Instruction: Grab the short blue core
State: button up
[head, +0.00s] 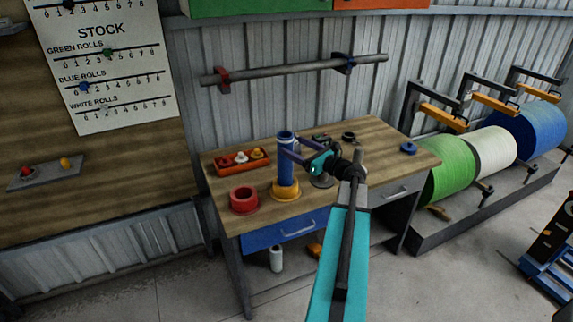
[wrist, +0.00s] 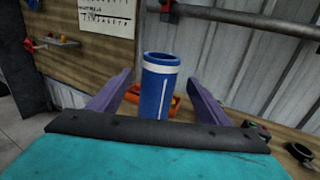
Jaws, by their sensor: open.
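A blue core (head: 286,165), a hollow upright cylinder with a pale band near its top, stands in a yellow-orange ring base (head: 286,191) on the workbench. It is the only blue cylinder of core shape that I can make out. In the wrist view the core (wrist: 157,92) stands upright between the two purple fingers, with visible room on both sides. My gripper (head: 294,153) is open at the core's upper part, coming from the right in the head view. The core's lower end is hidden in the wrist view.
On the workbench (head: 375,140), a red ring (head: 244,199) sits left of the yellow base, and an orange tray (head: 241,161) of small parts lies behind. A blue ring-like piece (head: 408,148) is at the right. A wall bar (head: 300,70) runs above the bench.

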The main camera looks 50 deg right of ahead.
aim_at(291, 145)
jog(key=shift+w+p, duration=0.55)
jog(key=shift+w, duration=1.05)
jog(key=shift+c, duration=0.3)
grip_shut()
